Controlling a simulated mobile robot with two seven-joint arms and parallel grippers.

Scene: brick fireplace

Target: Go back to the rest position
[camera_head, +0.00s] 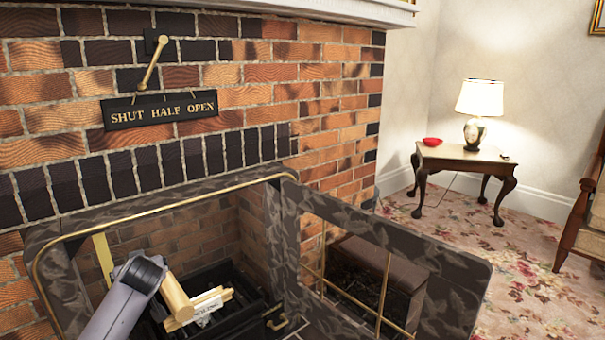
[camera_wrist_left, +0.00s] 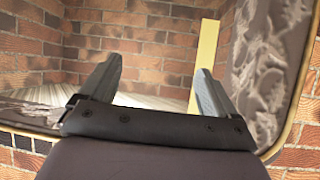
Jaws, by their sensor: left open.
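My left arm (camera_head: 125,295) comes in from the lower left in the head view and reaches into the fireplace opening. Its fingers are hidden there behind the wrist. In the left wrist view my left gripper (camera_wrist_left: 155,88) is open, its two grey fingers wide apart with nothing between them. Beyond the fingers are the brick inner wall (camera_wrist_left: 145,45) and a pale surface below it. My right gripper is in neither view.
The fireplace's dark marbled frame (camera_head: 150,203) surrounds the opening close to my arm. A marbled panel door (camera_head: 450,285) stands open to the right. A lamp table (camera_head: 455,155) stands farther right on carpet.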

